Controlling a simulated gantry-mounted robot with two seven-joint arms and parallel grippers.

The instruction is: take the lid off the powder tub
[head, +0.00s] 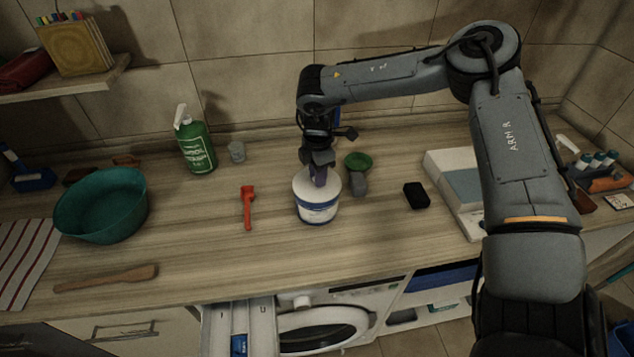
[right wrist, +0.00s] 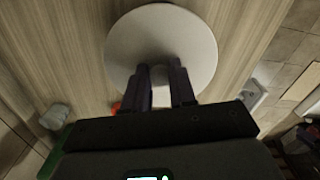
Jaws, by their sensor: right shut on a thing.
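The powder tub (head: 318,212) is a white tub with a blue band, standing upright on the wooden counter near the middle. Its round white lid (head: 304,186) appears to sit on top of the tub. My right gripper (head: 319,180) comes down from above and is shut on the lid near its middle. My left gripper is not in view.
A red tool (head: 248,206) lies to the left. A green spray bottle (head: 196,145), a grey cup (head: 237,151) and a teal basin (head: 102,207) stand farther left.

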